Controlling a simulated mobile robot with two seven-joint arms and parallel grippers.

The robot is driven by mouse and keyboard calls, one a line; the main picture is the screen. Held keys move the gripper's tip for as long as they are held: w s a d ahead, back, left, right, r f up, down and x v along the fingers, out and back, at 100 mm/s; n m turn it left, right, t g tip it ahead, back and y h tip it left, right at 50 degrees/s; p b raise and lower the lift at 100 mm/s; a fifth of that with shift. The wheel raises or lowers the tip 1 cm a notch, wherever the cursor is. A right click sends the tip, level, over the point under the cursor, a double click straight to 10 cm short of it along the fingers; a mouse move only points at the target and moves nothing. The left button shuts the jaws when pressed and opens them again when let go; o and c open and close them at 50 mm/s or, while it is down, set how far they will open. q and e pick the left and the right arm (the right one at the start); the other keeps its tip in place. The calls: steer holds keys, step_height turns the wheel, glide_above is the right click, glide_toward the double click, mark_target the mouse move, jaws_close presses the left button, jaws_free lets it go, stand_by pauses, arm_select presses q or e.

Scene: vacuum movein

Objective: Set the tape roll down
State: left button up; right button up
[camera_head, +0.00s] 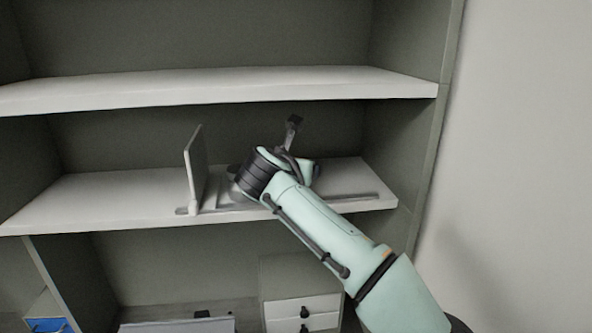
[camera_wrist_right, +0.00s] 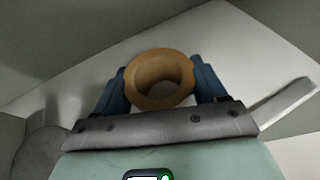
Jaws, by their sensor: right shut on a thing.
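The tape roll (camera_wrist_right: 160,80) is an orange-brown ring seen in the right wrist view, its hole facing the camera. My right gripper (camera_wrist_right: 160,84) is shut on it, with a blue finger on each side. In the head view my right arm reaches over the middle shelf board (camera_head: 130,199), and the arm hides the roll there. Pale board surface shows behind the roll in the wrist view. I cannot tell whether the roll touches it. My left gripper is not in view.
A thin upright panel (camera_head: 196,168) stands on the middle board, left of my right wrist. A flat grey strip (camera_head: 350,197) runs along its front. The upper board (camera_head: 220,88) is close above. The board's left part is bare. Small white drawers (camera_head: 304,312) are below.

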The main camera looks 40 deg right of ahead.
steer(key=shift+f, duration=0.15)
steer(key=shift+f, duration=0.15)
steer(key=o, duration=1.2)
steer(key=shift+r, duration=0.3)
steer(key=v, duration=1.2)
